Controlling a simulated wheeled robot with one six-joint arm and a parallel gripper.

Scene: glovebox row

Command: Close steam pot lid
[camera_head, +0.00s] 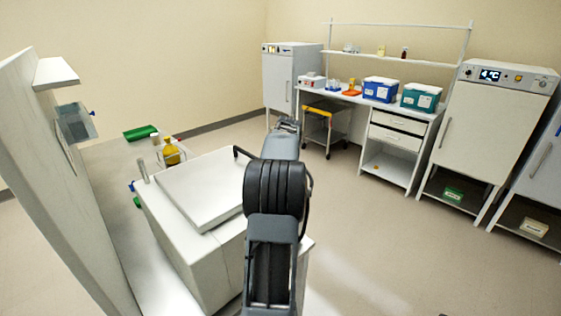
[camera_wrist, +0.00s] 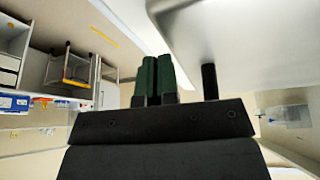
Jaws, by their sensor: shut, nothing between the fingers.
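The steam pot is a white box (camera_head: 220,268) on the bench at left in the head view. Its pale lid (camera_head: 200,187) lies across the top, flat or nearly so; I cannot tell whether it is fully seated. A black handle (camera_head: 239,152) sits at the lid's far right edge, partly behind my arm. In the wrist view the lid's white surface (camera_wrist: 250,35) fills the upper right, with a dark handle post (camera_wrist: 209,80) just right of my gripper (camera_wrist: 153,62). Its green fingers are together and empty, beside the post. In the head view my arm mostly hides the gripper.
A yellow bottle (camera_head: 171,153) and green tray (camera_head: 140,132) stand behind the pot. A white upright panel (camera_head: 65,200) rises at left. Across the room are a yellow-topped trolley (camera_head: 323,112), blue box (camera_head: 380,89), teal box (camera_head: 421,97) and white cabinets (camera_head: 480,120). The floor between is clear.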

